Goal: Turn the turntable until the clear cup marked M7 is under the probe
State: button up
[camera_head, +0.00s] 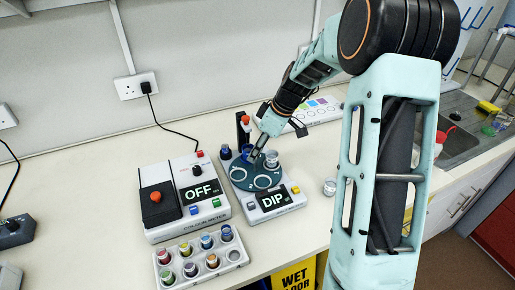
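The turntable (253,183) is a dark blue-grey disc with ringed places, on a grey unit whose display reads DIP (273,200). A clear cup (271,159) stands at its right side; any marking is too small to read. A blue cup (248,151) is at the back, and a dark cup (226,153) is at the back left. The probe stand (243,127), black with a red top, rises behind the turntable; the probe tip is hidden or too small to tell. My gripper (254,155) points down at the back of the turntable, between the blue and clear cups. Its fingers are too small to judge.
A colour meter (165,215) reading OFF stands left. A rack (234,254) of several coloured vials is in front of it. Another clear cup (330,187) stands on the bench to the right. A sink (460,140) is far right. The bench left of the meter is mostly clear.

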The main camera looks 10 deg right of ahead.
grip_shut()
jog(key=shift+n+b, duration=0.4)
jog(key=shift+n, duration=0.2)
dwell(0.3)
jog(key=shift+w+n+g+y+b, duration=0.1)
jog(key=shift+n+g+y+b, duration=0.25)
jog(key=shift+n, duration=0.35)
jog(key=shift+w+n+g, duration=0.1)
jog(key=shift+n+g, duration=0.55)
jog(key=shift+n, duration=1.05)
jog(key=shift+w+n+g, duration=0.15)
jog(key=shift+n+g, duration=0.65)
jog(key=shift+n, duration=1.1)
jog(key=shift+w+n+g+p, duration=0.1)
jog(key=shift+n+g+p, duration=0.55)
jog(key=shift+n, duration=0.85)
jog(key=shift+n+p, duration=0.3)
jog(key=shift+n, duration=0.1)
